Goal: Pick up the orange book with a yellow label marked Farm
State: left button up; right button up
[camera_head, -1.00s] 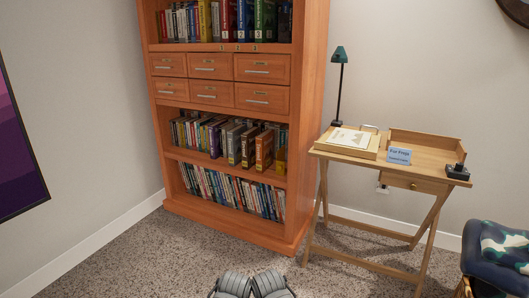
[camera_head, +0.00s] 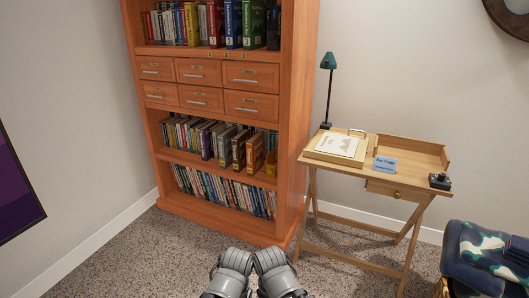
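A wooden bookshelf (camera_head: 290,120) holds books on several levels. On the middle shelf, an orange-brown book (camera_head: 255,152) stands upright near the right end of the row. It is beside a dark brown book (camera_head: 239,151). Its label is too small to read, so I cannot tell whether it says Farm. Two grey parts of my arms show at the bottom centre, on the floor side of the bookshelf and well apart from the books. No gripper fingers are visible.
A dark patterned seat (camera_head: 488,255) is at the lower right. Carpet before the shelf is clear.

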aim_at(256, 144)
jog(key=i+z, duration=0.35)
jog(key=i, duration=0.15)
jog(key=i+z, duration=0.4)
jog(key=i, duration=0.15)
